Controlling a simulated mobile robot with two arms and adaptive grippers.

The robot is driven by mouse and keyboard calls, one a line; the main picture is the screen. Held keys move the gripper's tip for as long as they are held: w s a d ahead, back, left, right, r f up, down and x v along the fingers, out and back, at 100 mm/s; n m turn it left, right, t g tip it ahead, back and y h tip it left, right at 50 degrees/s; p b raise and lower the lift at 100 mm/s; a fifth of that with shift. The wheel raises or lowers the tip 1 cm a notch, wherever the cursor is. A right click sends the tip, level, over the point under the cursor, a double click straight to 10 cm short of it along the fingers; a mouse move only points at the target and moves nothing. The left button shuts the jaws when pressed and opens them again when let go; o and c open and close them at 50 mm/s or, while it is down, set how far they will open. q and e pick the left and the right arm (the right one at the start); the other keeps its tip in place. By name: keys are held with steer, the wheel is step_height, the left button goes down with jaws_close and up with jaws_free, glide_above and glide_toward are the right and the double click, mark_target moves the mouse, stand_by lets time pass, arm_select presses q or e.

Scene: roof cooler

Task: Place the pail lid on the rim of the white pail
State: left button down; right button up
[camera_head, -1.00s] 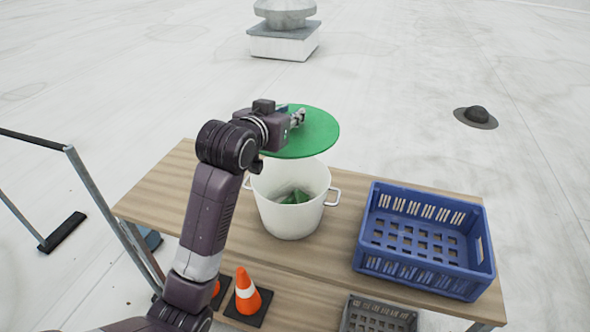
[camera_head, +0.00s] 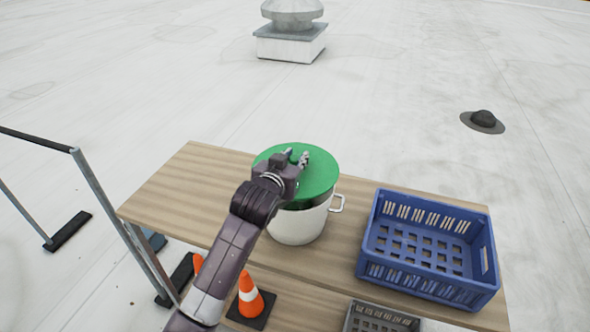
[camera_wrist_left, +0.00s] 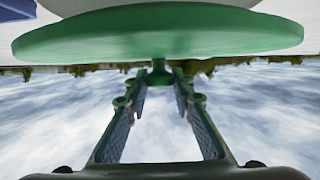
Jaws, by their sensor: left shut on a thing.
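The green round pail lid (camera_head: 321,175) is over the mouth of the white pail (camera_head: 298,226), which stands upright on the wooden table. My left gripper (camera_head: 298,158) is above the lid, shut on its knob. In the left wrist view the fingers (camera_wrist_left: 159,82) close around the green knob under the lid disc (camera_wrist_left: 160,36), as this view is upside down. A dark strip of the pail's inside shows below the lid's right front edge, so the lid seems a little above the rim there. Contact elsewhere is hidden. My right gripper is not in view.
A blue crate (camera_head: 372,268) stands on the table (camera_head: 170,195) to the right of the pail. The table's left part is clear. Orange cones (camera_head: 250,297) and a grey crate (camera_head: 380,318) are lower down. A metal rail (camera_head: 100,205) stands at the left.

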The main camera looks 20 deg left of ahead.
arm_select(q)
step_height(320, 180, down, 4)
steer(key=shift+f, duration=0.25)
steer(key=c, duration=1.7)
jaws_free()
steer(key=shift+o, duration=0.2)
steer(key=shift+s, duration=0.1)
steer(key=b+v, duration=0.1)
steer(key=v, duration=1)
steer(key=shift+s, duration=0.4)
steer(key=shift+r, duration=0.1)
